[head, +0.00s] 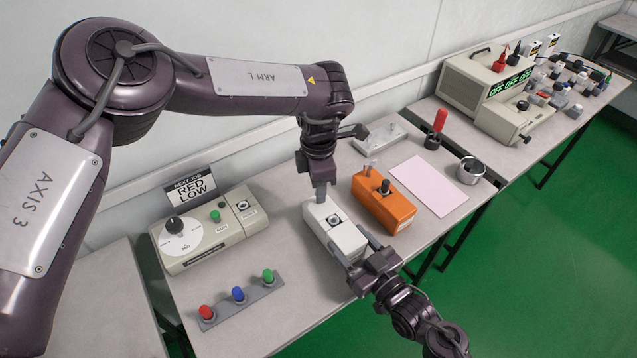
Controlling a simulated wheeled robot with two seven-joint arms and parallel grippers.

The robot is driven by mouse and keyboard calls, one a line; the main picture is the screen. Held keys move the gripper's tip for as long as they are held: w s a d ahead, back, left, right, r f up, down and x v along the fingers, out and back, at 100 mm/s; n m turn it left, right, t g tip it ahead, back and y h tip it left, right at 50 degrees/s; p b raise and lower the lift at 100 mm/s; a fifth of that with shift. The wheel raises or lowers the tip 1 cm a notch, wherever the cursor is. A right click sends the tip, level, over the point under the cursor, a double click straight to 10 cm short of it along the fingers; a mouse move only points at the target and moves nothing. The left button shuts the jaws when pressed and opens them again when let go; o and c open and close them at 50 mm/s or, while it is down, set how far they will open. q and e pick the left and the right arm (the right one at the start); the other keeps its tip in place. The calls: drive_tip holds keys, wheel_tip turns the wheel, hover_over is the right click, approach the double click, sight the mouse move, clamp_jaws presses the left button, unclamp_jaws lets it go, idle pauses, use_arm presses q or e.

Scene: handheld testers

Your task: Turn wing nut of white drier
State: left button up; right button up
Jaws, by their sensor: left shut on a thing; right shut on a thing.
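The white drier (343,238) is a small white box with a dark round fitting (334,220) on top. It stands on the bench at the centre of the head view. My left gripper (321,193) points down at its far end and is shut. The wing nut appears to be between those fingers and is hidden by them. My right gripper (357,250) comes in from the lower right. Its fingers are shut on the near end of the drier's body, one on each side.
An orange box (395,211) with a black knob stands close right of the drier. A beige tester (205,243) with a "RED LOW" card is at left. A rack (240,301) holds red, blue and green caps. A pink sheet (429,186) and a metal cup (470,171) lie right.

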use_arm(q)
drive_tip(key=m, duration=0.7)
drive_tip(key=shift+w+r, duration=0.1)
use_arm(e)
drive_tip(key=shift+f, duration=0.1)
use_arm(q)
drive_tip(key=m, duration=0.6)
drive_tip(key=shift+m, duration=0.4)
drive_tip(key=o, duration=1)
wheel_tip(320, 180, up, 12)
